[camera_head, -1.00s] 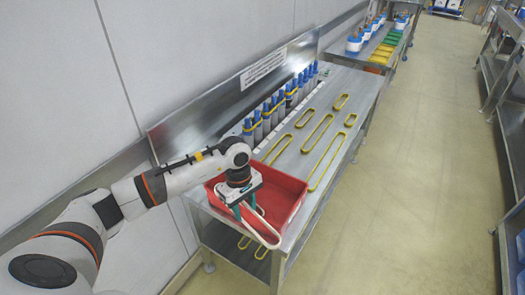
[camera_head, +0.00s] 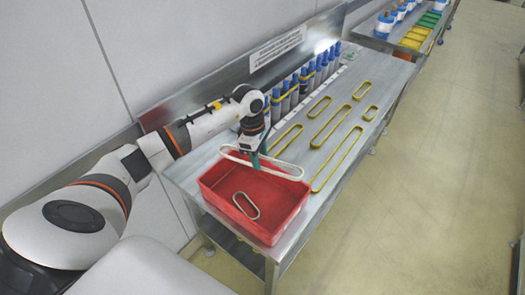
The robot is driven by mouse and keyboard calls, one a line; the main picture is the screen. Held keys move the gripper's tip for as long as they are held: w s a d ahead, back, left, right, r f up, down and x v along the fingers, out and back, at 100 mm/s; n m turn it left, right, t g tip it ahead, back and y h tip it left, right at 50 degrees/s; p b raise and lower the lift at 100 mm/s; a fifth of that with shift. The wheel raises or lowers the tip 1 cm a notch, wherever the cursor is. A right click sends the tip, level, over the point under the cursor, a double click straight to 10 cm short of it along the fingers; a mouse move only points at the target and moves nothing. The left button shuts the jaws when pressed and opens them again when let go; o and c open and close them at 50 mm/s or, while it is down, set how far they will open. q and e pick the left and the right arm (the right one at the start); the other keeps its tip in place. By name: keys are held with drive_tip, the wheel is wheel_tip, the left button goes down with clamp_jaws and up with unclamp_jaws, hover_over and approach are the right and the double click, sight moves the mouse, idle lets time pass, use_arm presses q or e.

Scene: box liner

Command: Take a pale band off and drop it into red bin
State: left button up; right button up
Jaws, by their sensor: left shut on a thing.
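My left gripper (camera_head: 256,163) is shut on a pale band (camera_head: 285,168), a long white loop. It holds the band above the far edge of the red bin (camera_head: 222,206), which stands at the near end of the metal table. Another pale band (camera_head: 245,206) lies on the bin floor. My right gripper is not in view.
Several yellow bands (camera_head: 336,158) lie flat on the metal table (camera_head: 300,217) right of the bin. A row of blue-topped grey bottles (camera_head: 303,80) stands along the back, some with yellow bands around them. A second table (camera_head: 393,42) holds green and yellow bands. The floor at right is clear.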

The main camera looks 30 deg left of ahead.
use_arm(q)
wheel_tip(320, 180, down, 10)
drive_tip(key=b, duration=0.5)
drive_tip(key=shift+w, duration=0.15)
drive_tip(key=shift+f+b, duration=0.55)
drive_tip(key=shift+f, duration=0.3)
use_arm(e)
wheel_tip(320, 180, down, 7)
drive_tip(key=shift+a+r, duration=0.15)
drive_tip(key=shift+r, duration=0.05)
use_arm(q)
drive_tip(key=o, duration=1)
drive_tip(key=shift+o, duration=0.2)
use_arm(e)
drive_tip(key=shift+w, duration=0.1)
use_arm(q)
drive_tip(key=shift+r, duration=0.1)
wheel_tip(320, 180, up, 12)
drive_tip(key=a+b, duration=0.1)
drive_tip(key=b, duration=0.1)
drive_tip(key=shift+a, duration=0.35)
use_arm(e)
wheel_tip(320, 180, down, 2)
